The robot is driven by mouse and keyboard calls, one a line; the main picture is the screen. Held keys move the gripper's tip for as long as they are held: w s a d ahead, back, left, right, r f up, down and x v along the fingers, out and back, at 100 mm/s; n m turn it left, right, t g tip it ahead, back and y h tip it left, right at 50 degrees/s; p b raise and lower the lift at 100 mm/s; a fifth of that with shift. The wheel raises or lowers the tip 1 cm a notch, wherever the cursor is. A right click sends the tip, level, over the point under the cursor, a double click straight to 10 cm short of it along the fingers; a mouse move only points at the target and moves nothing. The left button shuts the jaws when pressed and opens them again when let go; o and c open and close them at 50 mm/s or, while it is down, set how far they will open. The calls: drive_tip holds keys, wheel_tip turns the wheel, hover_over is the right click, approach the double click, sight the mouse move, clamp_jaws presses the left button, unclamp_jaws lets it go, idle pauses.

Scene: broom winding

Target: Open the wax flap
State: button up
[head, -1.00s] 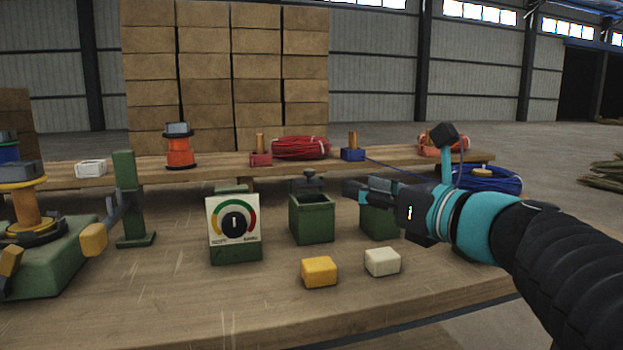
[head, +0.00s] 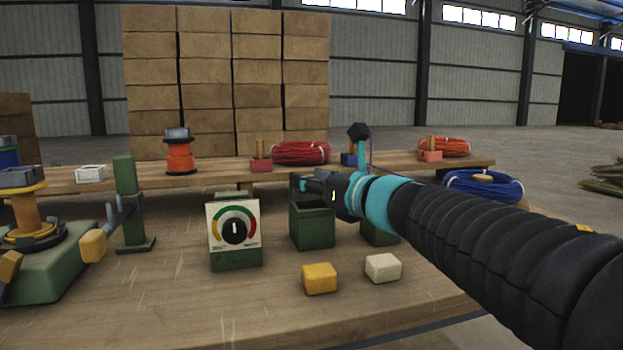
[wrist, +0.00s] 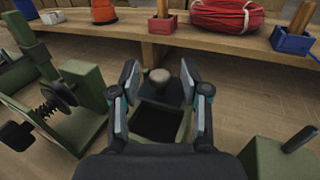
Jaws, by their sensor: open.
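A green box (head: 312,225) stands near the middle of the bench; in the wrist view its front opening (wrist: 157,122) is dark. A dark flap (wrist: 170,97) with a round pale knob (wrist: 159,76) sits at the back of that opening. My gripper (head: 303,183) reaches in from the right over the box. In the wrist view my gripper (wrist: 159,72) is open, with one finger on each side of the knob and a gap to both. I cannot tell how far the flap is raised.
A green dial box (head: 235,235) stands left of the box, and another green box (head: 380,232) right of it. Yellow (head: 319,278) and cream (head: 382,267) blocks lie in front. A back shelf (head: 220,174) holds spools and wire coils.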

drive_tip(key=shift+w+a, duration=0.25)
drive_tip(key=shift+w, duration=0.05)
clamp_jaws()
drive_tip(key=shift+r+p, duration=0.15)
drive_tip(key=shift+p, duration=0.25)
